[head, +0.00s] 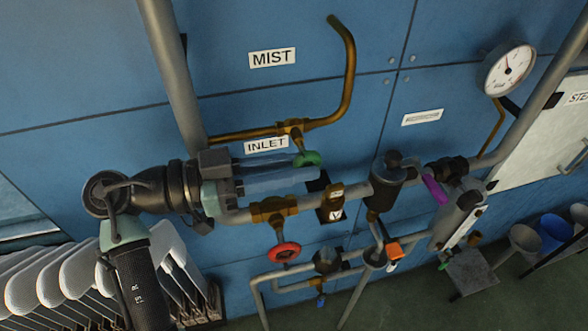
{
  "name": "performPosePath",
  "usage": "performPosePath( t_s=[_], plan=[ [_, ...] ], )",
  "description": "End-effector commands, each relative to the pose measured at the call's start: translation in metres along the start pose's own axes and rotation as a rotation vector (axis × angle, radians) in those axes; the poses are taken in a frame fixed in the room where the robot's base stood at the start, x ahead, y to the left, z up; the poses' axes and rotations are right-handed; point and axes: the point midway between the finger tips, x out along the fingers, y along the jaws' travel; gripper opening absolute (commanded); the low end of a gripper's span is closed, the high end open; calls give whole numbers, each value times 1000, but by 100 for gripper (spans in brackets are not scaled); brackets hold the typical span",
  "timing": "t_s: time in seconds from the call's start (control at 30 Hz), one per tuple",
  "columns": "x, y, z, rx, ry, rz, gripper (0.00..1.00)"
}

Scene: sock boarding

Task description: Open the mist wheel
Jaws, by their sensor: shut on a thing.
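The mist wheel, a small green handwheel (308,158), sits on a brass valve (291,128) in the brass pipe below the MIST label (272,58). My gripper (306,169) reaches in from the left with two long, bluish see-through fingers. Its fingertips are at the green wheel and it is shut on it. The fingers cover part of the wheel's lower side, so how far it is turned cannot be told.
A red handwheel (285,252) hangs on a brass valve below my fingers. A thick grey pipe (350,191) runs close under them. A pressure gauge (508,69) is at upper right. White sock boards (85,268) stand at lower left.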

Motion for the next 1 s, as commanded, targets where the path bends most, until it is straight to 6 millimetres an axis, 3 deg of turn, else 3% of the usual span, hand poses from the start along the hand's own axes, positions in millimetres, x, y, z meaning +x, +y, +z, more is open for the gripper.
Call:
performPosePath(
  t_s=[0.37,0.4,0.53,0.83,1.0],
  plan=[
    [0,0,-3,2,7,-2,0],
    [0,0,-3,2,7,-2,28],
    [0,0,-2,2,5,-1,51],
    [-1,0,-1,1,3,-1,51],
    [-18,-1,1,2,3,-4,51]
  ],
)
